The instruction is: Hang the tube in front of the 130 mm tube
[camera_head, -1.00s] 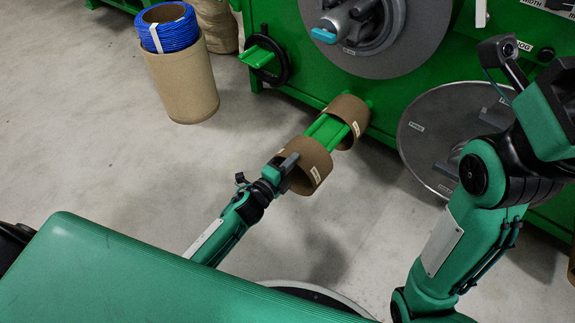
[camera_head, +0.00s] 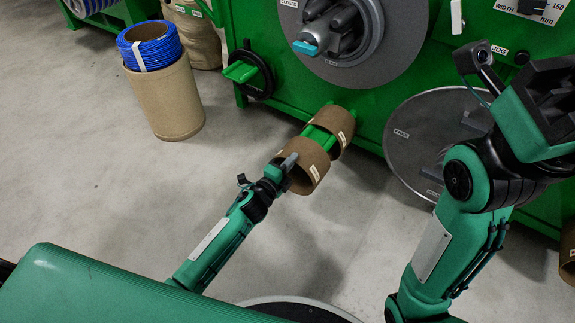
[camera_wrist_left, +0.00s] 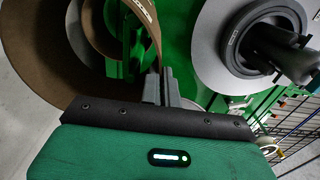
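Two short brown cardboard tubes with white labels lie along a green bar that sticks out from the green machine. The rear tube (camera_head: 340,121) is around the bar close to the machine. The front tube (camera_head: 313,154) is nearer me, in line with it, with a small gap showing green bar between them. My left gripper (camera_head: 289,161) is shut on the near wall of the front tube. In the left wrist view the fingers (camera_wrist_left: 161,87) are close together at a brown tube's edge (camera_wrist_left: 28,62). The right arm is at the right; its fingers cannot be made out.
A blue cable coil (camera_head: 150,47) sits on a tall brown drum (camera_head: 165,100) at the left. A black handwheel (camera_head: 250,75), a large grey disc (camera_head: 355,45) and a lower grey disc (camera_head: 420,135) are on the machine. Floor is clear left of my arm.

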